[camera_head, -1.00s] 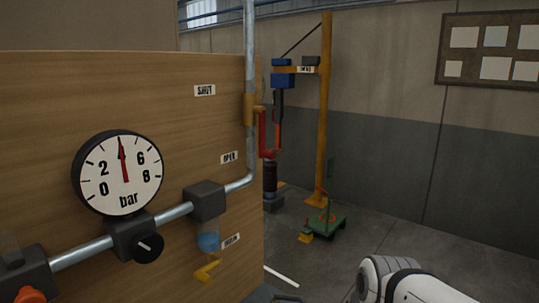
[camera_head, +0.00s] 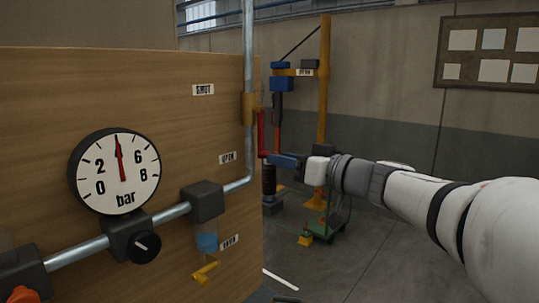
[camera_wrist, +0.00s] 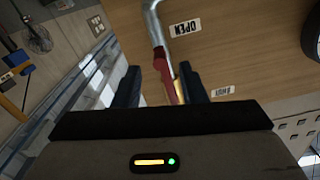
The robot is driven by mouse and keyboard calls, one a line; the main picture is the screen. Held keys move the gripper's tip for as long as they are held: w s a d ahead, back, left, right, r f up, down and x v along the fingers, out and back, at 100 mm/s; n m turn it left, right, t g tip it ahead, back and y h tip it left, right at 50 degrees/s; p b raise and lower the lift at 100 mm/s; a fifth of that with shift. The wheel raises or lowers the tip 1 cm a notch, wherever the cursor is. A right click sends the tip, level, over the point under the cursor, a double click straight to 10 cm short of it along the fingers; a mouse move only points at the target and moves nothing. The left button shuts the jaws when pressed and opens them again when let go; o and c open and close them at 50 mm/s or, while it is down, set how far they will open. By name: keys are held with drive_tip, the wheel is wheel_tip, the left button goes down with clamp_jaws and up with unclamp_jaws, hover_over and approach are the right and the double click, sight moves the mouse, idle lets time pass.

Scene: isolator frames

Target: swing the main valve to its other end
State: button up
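The main valve's yellow body (camera_head: 249,108) sits on the vertical grey pipe at the panel's right edge. Its red lever (camera_head: 261,132) hangs down from it, its lower end near the height of the OPEN label (camera_head: 228,158). The SHUT label (camera_head: 203,90) is higher up. My gripper (camera_head: 272,158) reaches in from the right with its blue fingers at the lever's lower end. In the wrist view my gripper (camera_wrist: 160,86) is open, with the red lever (camera_wrist: 163,66) showing between the fingers, closer to the right one. I cannot tell whether they touch it.
A round gauge (camera_head: 116,172) reads about 4 bar. A black knob (camera_head: 145,248) and a lower yellow lever (camera_head: 206,271) are on the panel's pipework. Behind stand a yellow post (camera_head: 324,100) and a green cart (camera_head: 327,231). The floor at right is clear.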

sight(263, 155)
drive_tip(key=p+x, duration=0.1)
drive_tip(key=x, duration=0.6)
drive_tip(key=shift+p, duration=0.4)
drive_tip(key=shift+c, duration=0.5)
clamp_jaws()
